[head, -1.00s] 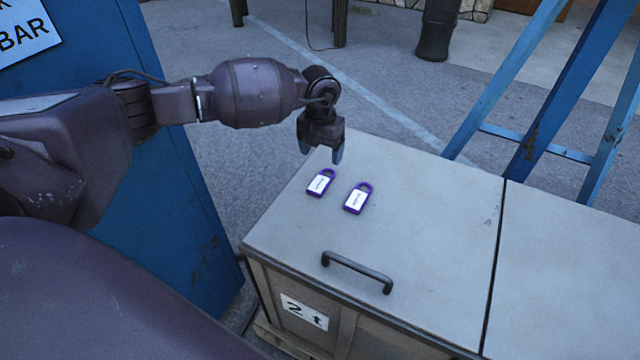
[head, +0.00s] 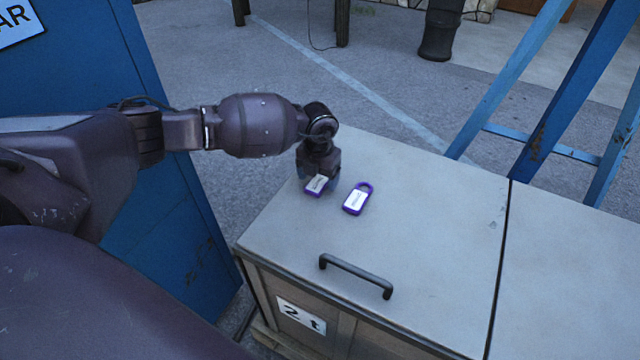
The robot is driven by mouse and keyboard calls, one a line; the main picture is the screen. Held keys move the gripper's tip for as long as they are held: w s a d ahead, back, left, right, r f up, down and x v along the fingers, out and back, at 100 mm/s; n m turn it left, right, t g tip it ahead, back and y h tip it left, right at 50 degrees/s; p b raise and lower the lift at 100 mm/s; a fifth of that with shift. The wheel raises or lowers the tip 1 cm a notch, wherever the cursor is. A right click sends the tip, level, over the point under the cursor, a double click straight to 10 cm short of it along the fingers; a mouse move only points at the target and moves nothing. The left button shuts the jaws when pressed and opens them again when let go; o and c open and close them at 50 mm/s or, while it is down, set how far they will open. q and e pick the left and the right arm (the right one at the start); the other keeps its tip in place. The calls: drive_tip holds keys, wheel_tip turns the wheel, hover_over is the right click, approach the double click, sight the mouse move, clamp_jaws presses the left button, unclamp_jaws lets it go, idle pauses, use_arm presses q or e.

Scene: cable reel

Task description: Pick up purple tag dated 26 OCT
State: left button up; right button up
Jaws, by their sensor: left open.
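Two purple tags with white labels lie on the pale top of a crate. The left tag (head: 315,187) is partly hidden at its upper end by my left gripper. The right tag (head: 357,199) lies in full view a little to the right. The print on both labels is too small to read, so I cannot tell which is dated 26 OCT. My left gripper (head: 318,185) is open, pointing down at the left tag with its fingers around or just above it. My right gripper is not in view.
The crate top (head: 430,220) is clear around the tags. A black handle (head: 356,275) stands on its front part. A blue cabinet (head: 100,60) is at the left, and a blue metal frame (head: 560,100) rises at the back right.

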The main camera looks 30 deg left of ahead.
use_arm(q)
drive_tip(key=shift+f, duration=0.5)
drive_tip(key=shift+r, duration=0.1)
drive_tip(key=shift+c, duration=0.4)
drive_tip(key=c, duration=0.9)
drive_tip(key=shift+r, duration=0.1)
drive_tip(key=shift+c, duration=0.2)
